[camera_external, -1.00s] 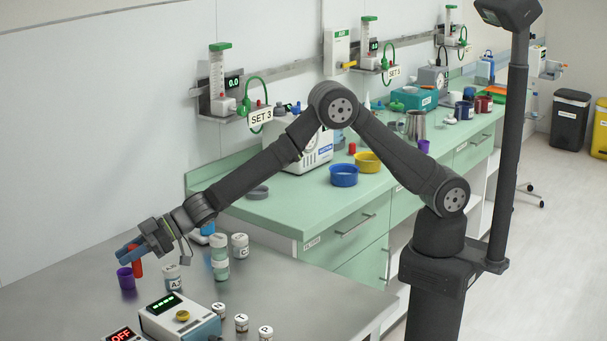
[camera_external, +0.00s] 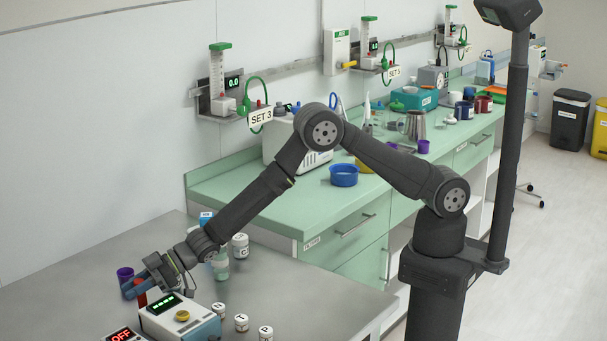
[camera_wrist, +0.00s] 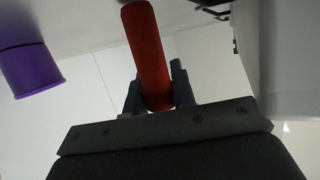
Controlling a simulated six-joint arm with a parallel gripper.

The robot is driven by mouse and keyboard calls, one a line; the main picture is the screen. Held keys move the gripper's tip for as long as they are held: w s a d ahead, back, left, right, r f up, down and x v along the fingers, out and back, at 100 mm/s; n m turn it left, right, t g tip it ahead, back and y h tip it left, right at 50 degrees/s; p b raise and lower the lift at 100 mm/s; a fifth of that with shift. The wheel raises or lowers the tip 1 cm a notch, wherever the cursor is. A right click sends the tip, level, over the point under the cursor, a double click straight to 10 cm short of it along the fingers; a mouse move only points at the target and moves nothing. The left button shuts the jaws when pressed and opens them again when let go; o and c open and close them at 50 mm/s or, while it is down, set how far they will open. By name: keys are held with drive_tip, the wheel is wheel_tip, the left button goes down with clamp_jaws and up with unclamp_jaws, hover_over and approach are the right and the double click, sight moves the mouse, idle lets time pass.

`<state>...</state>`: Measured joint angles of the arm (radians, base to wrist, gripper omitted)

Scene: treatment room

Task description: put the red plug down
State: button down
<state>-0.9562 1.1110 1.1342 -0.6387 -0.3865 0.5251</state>
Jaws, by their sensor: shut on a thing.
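The red plug (camera_wrist: 148,50) is a plain red cylinder. In the wrist view it stands between the two dark fingers of my gripper (camera_wrist: 157,95), which is shut on it. In the external view my gripper (camera_external: 138,288) is low over the steel table, just left of the white device, and only part of the red plug (camera_external: 141,299) shows. Its far end reaches close to the table surface in the wrist view; I cannot tell whether it touches.
A purple cup (camera_external: 125,275) stands just behind my gripper; it also shows in the wrist view (camera_wrist: 30,70). The white device (camera_external: 180,318) with a green display is close on the right. Several white labelled jars (camera_external: 241,322) stand farther right. The steel table (camera_external: 310,290) is clear at right.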

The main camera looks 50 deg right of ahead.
drive_tip(key=shift+f, duration=0.2)
drive_tip(key=c, duration=1.2)
unclamp_jaws()
drive_tip(key=shift+r, duration=0.15)
drive_tip(key=shift+d+r, duration=0.1)
drive_tip(key=shift+r, duration=0.05)
drive_tip(key=v, duration=1.1)
drive_tip(key=shift+s+d, duration=0.2)
drive_tip(key=shift+d, duration=0.15)
